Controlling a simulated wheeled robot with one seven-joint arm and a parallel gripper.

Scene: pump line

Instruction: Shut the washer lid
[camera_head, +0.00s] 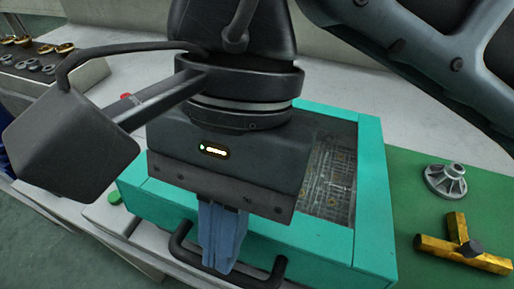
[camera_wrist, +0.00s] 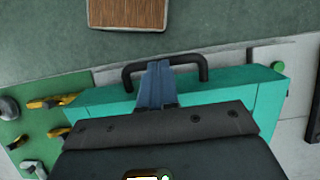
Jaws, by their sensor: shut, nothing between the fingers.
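The washer (camera_head: 375,215) is a teal box with a see-through, patterned panel (camera_head: 330,170) framed in teal on top. A black bar handle (camera_head: 179,243) runs along its front edge; it also shows in the wrist view (camera_wrist: 203,66). My gripper (camera_head: 219,266) points down at the front edge, its blue fingers together and empty. In the wrist view my gripper (camera_wrist: 155,68) overlaps the middle of the handle. I cannot tell whether it touches the handle. My wrist hides much of the washer top, and I cannot tell whether the lid is fully down.
A green mat (camera_head: 480,200) right of the washer holds a grey flanged part (camera_head: 445,181) and a brass tee fitting (camera_head: 462,248). A tray (camera_head: 60,78) of small parts stands at the left. A green button (camera_head: 114,198) sits by the washer's left front corner.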

